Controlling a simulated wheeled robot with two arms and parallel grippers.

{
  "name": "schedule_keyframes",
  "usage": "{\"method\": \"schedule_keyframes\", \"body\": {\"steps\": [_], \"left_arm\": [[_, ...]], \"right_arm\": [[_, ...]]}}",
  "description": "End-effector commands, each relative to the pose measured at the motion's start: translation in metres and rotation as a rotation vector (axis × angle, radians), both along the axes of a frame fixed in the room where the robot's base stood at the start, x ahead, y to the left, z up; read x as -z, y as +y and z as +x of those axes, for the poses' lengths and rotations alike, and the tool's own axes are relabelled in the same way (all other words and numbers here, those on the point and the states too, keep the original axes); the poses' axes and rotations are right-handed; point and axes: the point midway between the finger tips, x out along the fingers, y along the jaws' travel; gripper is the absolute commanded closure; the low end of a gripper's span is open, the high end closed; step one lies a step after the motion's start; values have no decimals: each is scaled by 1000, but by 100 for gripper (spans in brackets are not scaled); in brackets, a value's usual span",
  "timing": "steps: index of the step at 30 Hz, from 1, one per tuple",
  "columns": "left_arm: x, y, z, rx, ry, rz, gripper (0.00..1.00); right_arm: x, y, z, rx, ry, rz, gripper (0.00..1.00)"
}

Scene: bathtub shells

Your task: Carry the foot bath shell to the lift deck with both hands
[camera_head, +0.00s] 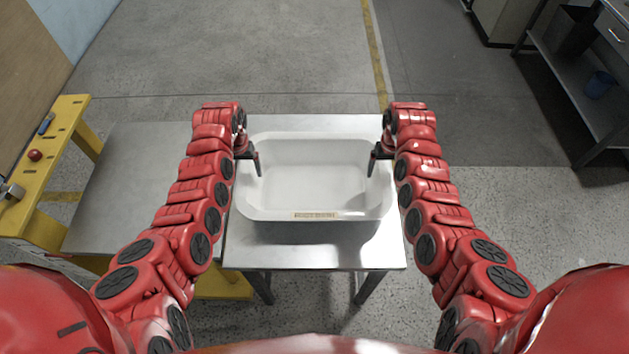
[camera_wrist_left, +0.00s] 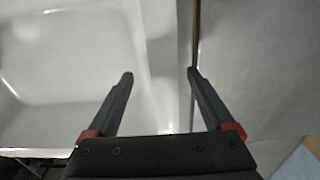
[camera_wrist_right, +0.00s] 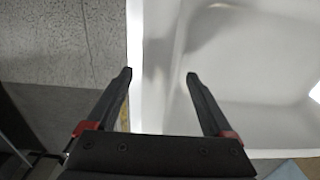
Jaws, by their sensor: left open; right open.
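The foot bath shell (camera_head: 314,205) is a white, open rectangular tub with rounded corners and a label on its near wall. It sits on a metal table in the head view. My left gripper (camera_head: 250,158) is at its left rim and my right gripper (camera_head: 379,158) is at its right rim. In the left wrist view the open fingers (camera_wrist_left: 160,75) stand on either side of the shell's rim (camera_wrist_left: 160,60). In the right wrist view the open fingers (camera_wrist_right: 158,75) also straddle the rim (camera_wrist_right: 152,50). I cannot tell whether any finger touches the shell.
The metal table (camera_head: 315,250) has bare surface in front of the shell. A grey surface (camera_head: 130,190) adjoins it on the left, beside a yellow stand (camera_head: 55,215) with a red button (camera_head: 34,155). A dark shelf with a blue bin (camera_head: 599,85) stands at right. The floor beyond is clear.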

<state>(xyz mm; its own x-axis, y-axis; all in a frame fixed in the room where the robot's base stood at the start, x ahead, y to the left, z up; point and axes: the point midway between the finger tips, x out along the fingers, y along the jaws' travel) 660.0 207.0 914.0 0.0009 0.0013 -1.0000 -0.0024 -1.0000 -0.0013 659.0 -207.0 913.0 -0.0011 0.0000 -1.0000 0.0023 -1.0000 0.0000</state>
Motion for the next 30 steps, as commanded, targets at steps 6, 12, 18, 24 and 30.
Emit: {"method": "schedule_keyframes", "body": {"steps": [6,12,18,24,30], "left_arm": [[11,1,0,-1,0,0,14],[12,1,0,-2,-1,-1,14],[11,1,0,-2,0,0,32],[11,1,0,-1,0,0,68],[11,1,0,-1,0,0,100]], "right_arm": [[11,-1,-1,1,0,0,14],[11,-1,0,2,-1,0,14],[11,-1,0,2,-1,0,32],[11,-1,0,2,-1,0,68],[11,-1,0,2,-1,0,100]]}}
